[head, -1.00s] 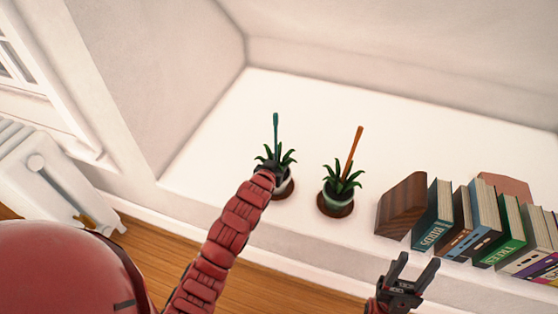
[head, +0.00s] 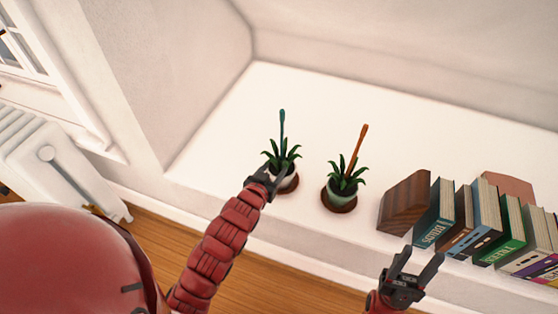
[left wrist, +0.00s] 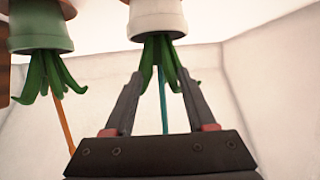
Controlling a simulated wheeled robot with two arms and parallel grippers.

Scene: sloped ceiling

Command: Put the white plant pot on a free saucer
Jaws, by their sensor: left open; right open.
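The white plant pot (head: 289,183) holds a green plant and a teal stick. It stands upright on a brown saucer (head: 287,191) on the white ledge, partly hidden by my left gripper. My left gripper (head: 274,172) is open at the pot's near left side. In the left wrist view, which looks upside down, the white pot (left wrist: 157,18) lies beyond the spread fingertips of my left gripper (left wrist: 158,77), with a gap. My right gripper (head: 417,262) is open and empty, in front of the books. No empty saucer shows.
A pale green pot (head: 340,195) with a plant and orange stick stands on another brown saucer (head: 338,207), to the right. A wooden bookend (head: 404,202) and several books (head: 480,220) line the ledge further right. The ledge behind the pots is clear.

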